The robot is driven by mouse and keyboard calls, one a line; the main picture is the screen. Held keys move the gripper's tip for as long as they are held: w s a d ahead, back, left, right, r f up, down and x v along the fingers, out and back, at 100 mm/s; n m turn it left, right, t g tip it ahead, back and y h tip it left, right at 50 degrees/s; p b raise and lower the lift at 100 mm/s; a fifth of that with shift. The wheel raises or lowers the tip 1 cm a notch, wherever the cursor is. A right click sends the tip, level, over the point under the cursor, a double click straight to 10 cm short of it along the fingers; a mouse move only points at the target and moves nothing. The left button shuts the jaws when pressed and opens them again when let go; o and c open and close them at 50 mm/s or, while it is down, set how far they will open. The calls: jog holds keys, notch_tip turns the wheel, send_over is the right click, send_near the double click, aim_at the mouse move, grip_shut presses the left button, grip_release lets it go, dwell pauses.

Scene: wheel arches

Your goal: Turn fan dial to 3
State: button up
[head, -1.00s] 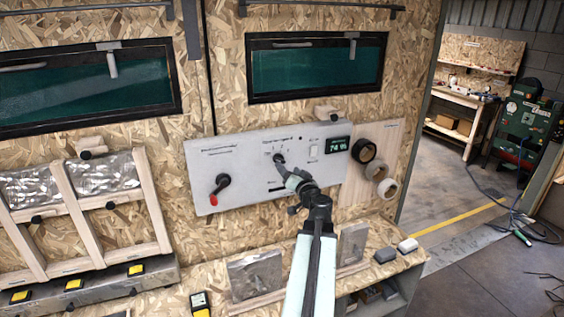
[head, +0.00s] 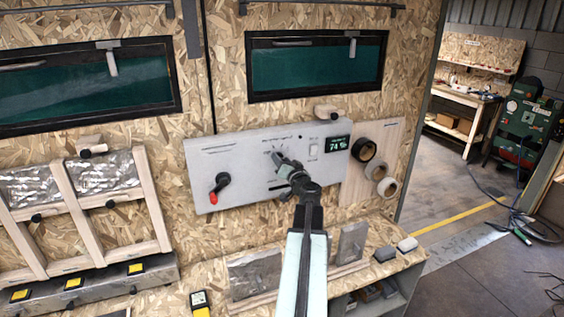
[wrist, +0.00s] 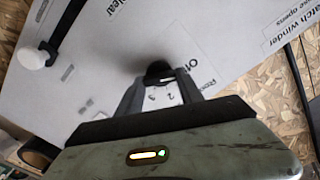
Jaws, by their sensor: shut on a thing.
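The fan dial is a small black knob (wrist: 158,70) on the light grey control panel (head: 232,145). In the wrist view its printed scale shows a "2" and a "3" between my fingers. My gripper (wrist: 160,82) is at the panel with its two dark fingers closed on either side of the knob. In the head view my gripper (head: 278,160) covers most of the dial, so where the dial points cannot be told.
A red-tipped black crank handle (head: 218,187) sits left on the panel. Tape rolls (head: 364,149) hang beside the panel. A wooden shelf (head: 390,242) with small blocks lies below.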

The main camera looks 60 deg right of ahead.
jog(key=m, duration=2.3)
jog(key=shift+f+m+b, duration=0.35)
jog(key=shift+m, duration=0.05)
dwell(0.4)
jog(key=o, duration=1.4)
jog(key=shift+w, duration=0.1)
